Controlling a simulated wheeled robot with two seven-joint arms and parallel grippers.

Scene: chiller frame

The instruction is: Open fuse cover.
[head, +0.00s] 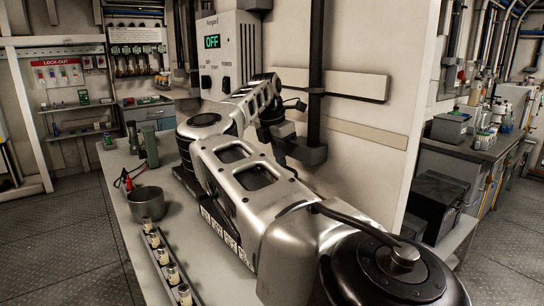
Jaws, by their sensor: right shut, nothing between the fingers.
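A white control box (228,62) hangs on the wall at the upper middle. Its green display (212,41) reads OFF, and dark knobs sit below it. I cannot make out a separate fuse cover; my right arm hides the box's lower edge and the wall below. That arm crosses from the bottom right to the box. My right gripper (296,104) is small and dark at its far end, just right of and below the box, largely hidden by the wrist. It looks shut and empty; I cannot tell whether it touches anything. My left gripper is out of view.
A light bench (122,208) runs under my arm. It holds a metal pot (147,203), a rack of several small cylinders (166,262) and dark bottle-like items (150,145). A dark vertical pipe (316,75) stands right of the box. Bare floor (60,245) lies left.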

